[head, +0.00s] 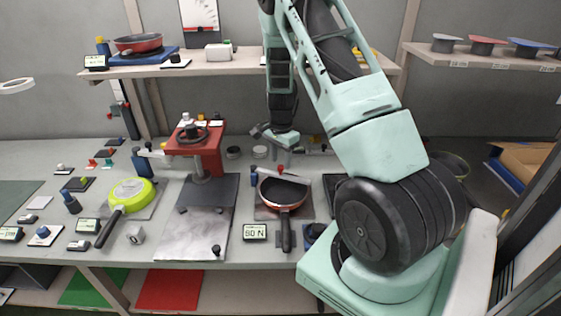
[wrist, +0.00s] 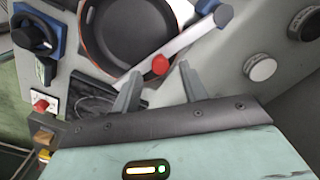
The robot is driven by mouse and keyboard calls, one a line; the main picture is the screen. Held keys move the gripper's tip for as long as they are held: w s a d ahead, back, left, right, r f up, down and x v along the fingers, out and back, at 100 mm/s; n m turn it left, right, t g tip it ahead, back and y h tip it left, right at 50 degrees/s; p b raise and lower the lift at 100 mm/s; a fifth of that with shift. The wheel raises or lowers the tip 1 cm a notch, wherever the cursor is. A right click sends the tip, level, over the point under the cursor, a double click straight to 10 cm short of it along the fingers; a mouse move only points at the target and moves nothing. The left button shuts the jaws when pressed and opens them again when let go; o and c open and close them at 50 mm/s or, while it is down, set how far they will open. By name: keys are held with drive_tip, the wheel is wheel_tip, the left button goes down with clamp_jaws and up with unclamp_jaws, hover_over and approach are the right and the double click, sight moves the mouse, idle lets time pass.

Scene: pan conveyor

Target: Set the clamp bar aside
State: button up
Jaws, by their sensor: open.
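The clamp bar (head: 296,177) is a pale bar lying across a dark pan (head: 283,192) with an orange-red outside. It also shows in the wrist view (wrist: 192,38), running diagonally over the pan's edge. A red knob (wrist: 161,65) stands on the bar, and the bar's upper right end meets a blue post (wrist: 222,15). My gripper (wrist: 158,82) is open and empty, its fingers pointing toward the bar with the red knob showing between and just past the tips. In the head view my gripper (head: 277,137) is behind and above the pan. Contact with the bar cannot be told.
A red press (head: 197,150) stands left of the pan, and a green pan (head: 131,192) lies farther left. A display (head: 255,232) sits in front. Round grey pieces (wrist: 262,68) stand beside the bar. A shelf (head: 230,64) runs above the bench.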

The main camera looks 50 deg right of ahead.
drive_tip(key=shift+f, duration=1.2)
clamp_jaws()
